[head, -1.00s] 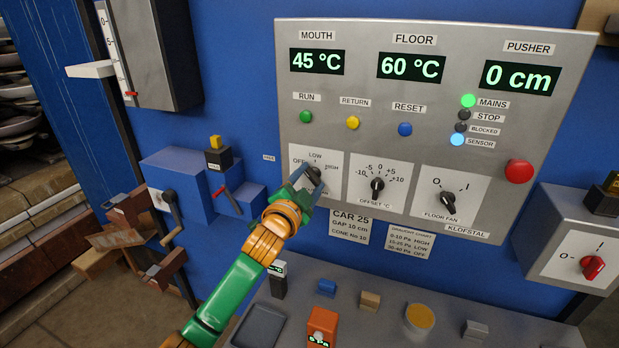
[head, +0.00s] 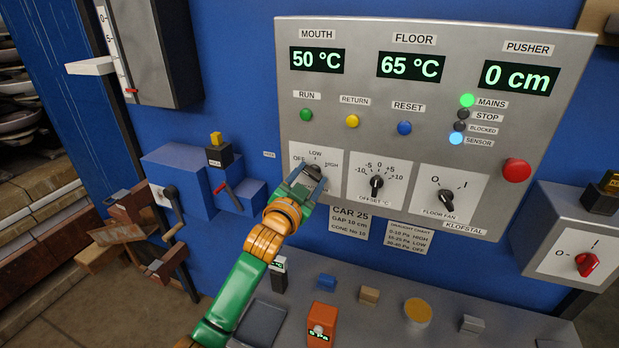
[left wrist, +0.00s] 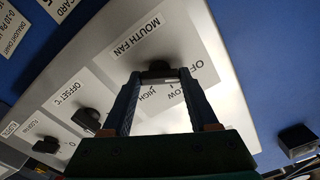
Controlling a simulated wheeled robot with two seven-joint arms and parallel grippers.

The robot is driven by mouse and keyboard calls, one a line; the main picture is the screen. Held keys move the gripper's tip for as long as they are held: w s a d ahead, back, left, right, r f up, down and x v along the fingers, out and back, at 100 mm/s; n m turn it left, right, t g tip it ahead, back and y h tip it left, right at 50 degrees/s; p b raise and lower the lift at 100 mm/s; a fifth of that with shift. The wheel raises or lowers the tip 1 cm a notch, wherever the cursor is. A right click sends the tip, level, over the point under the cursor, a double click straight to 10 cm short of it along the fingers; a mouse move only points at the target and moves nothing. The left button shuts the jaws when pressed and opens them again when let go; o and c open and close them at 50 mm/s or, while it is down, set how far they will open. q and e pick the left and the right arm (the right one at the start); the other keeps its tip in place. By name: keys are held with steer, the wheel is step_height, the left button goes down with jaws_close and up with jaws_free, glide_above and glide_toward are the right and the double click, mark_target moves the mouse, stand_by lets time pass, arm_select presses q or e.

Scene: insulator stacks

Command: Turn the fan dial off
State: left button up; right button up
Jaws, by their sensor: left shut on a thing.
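The mouth fan dial, a dark knob (head: 314,171) on a white plate marked OFF, LOW and HIGH, is at the lower left of the grey control panel (head: 450,60). My left gripper (head: 308,180) reaches it from below and is shut on the knob. In the left wrist view the knob (left wrist: 158,75) sits between the two fingertips (left wrist: 157,82), beside the MOUTH FAN label. The fingers partly hide the knob, and I cannot tell its exact setting. A separate floor fan dial (head: 447,197) sits at the lower right of the panel. My right gripper is not in view.
The offset dial (head: 376,184) is just right of my left gripper. A red button (head: 517,170) is at the panel's right edge. A blue box with a crank (head: 172,200) and a red lever (head: 221,189) are at left. Small blocks stand on the ledge below.

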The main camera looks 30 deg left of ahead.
arm_select(q)
steer(key=o, duration=1.4)
steer(key=b+v, duration=0.2)
steer(key=v, duration=0.5)
steer(key=shift+a, duration=0.1)
